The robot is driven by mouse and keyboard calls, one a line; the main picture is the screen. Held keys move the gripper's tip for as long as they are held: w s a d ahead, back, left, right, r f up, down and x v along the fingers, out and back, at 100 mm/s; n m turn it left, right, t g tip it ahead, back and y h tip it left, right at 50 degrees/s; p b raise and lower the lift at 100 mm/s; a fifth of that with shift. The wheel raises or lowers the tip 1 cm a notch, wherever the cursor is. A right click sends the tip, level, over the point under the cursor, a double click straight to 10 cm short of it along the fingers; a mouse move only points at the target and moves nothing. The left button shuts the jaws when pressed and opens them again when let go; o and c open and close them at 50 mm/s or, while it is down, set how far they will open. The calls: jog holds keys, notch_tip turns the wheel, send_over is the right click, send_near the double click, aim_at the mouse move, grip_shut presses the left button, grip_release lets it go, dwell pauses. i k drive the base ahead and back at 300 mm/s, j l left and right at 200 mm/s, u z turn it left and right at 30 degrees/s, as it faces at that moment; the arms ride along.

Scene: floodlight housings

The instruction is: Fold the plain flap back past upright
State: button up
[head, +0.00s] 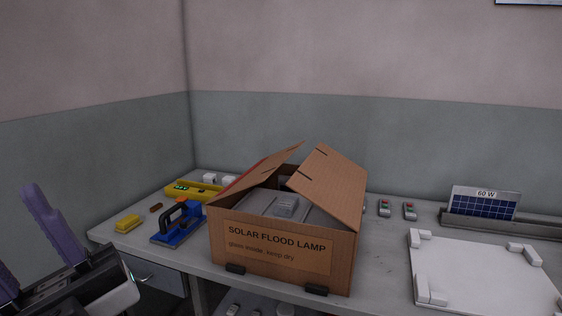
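An open cardboard box (226,246) labelled "SOLAR FLOOD LAMP" stands on the bench. Its right flap (332,184) is plain brown, with a small dark slot near its free edge. It slopes up and inward over the opening from the right wall, short of upright. The left flap (264,168) also leans inward and shows red along its outer side. A grey lamp housing (262,204) lies inside, partly hidden by the flaps. My gripper (18,232) is at the lower left, well away from the box. Its two purple fingers are apart, with nothing seen between them; the nearer is cut off by the frame.
A blue tool (179,223), yellow block (129,221) and yellow level-like case (190,190) lie left of the box. Dark blocks (316,289) sit at its front base. Small grey devices (384,208), a white tray (475,272) and a solar panel (484,204) are right.

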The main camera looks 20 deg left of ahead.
aim_at(333, 183)
jog(key=j, duration=1)
jog(key=i+u, duration=0.1)
jog(key=u, duration=0.95)
